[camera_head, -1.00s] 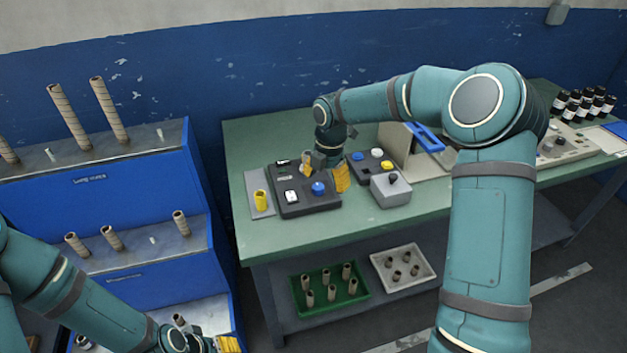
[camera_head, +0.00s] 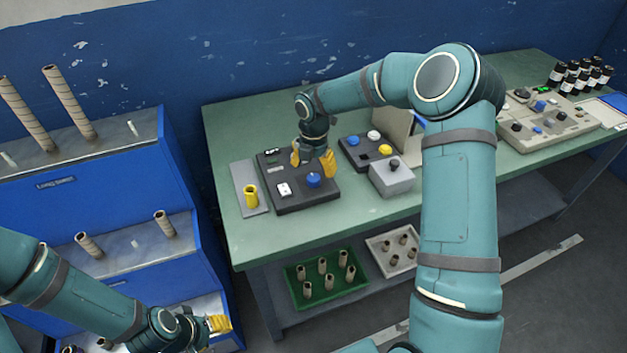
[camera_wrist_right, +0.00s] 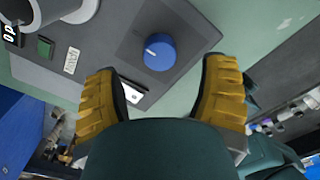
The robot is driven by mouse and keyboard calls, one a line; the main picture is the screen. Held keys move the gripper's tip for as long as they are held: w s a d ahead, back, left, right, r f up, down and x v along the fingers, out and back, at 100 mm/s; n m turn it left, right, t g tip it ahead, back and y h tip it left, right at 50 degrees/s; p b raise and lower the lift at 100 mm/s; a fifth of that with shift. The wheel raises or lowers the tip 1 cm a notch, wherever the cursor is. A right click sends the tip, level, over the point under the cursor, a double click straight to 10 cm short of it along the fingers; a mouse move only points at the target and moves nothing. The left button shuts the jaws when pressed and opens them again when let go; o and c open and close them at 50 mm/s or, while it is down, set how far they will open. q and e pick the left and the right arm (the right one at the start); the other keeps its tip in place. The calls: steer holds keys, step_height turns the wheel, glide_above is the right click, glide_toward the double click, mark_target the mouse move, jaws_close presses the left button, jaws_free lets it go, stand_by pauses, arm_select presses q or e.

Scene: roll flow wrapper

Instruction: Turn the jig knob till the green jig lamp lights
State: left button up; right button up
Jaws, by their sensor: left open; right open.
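The blue jig knob (camera_head: 313,180) sits on the dark jig panel (camera_head: 290,205); its white pointer mark shows on the knob (camera_wrist_right: 158,52) in the right wrist view. A small dark green square (camera_wrist_right: 44,46), apparently the jig lamp, does not look bright. My right gripper (camera_head: 313,161) is open and empty above the panel. In the right wrist view its yellow fingers (camera_wrist_right: 165,72) are spread with the knob just beyond and between their tips, apparently not touching. My left gripper (camera_head: 218,324) is open, low by the blue rack.
A yellow cup-like part (camera_head: 251,196) stands left of the panel. A second button box (camera_head: 368,143) and a grey knob box (camera_head: 392,178) stand to its right. The blue rack (camera_head: 60,188) holds cardboard tubes. Green (camera_head: 325,297) and white (camera_head: 370,246) trays lie on the lower shelf.

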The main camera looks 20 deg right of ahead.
mark_target(313, 177)
steer(key=shift+f+b, duration=0.35)
steer(key=shift+f, duration=1.95)
steer(key=c, duration=1.2)
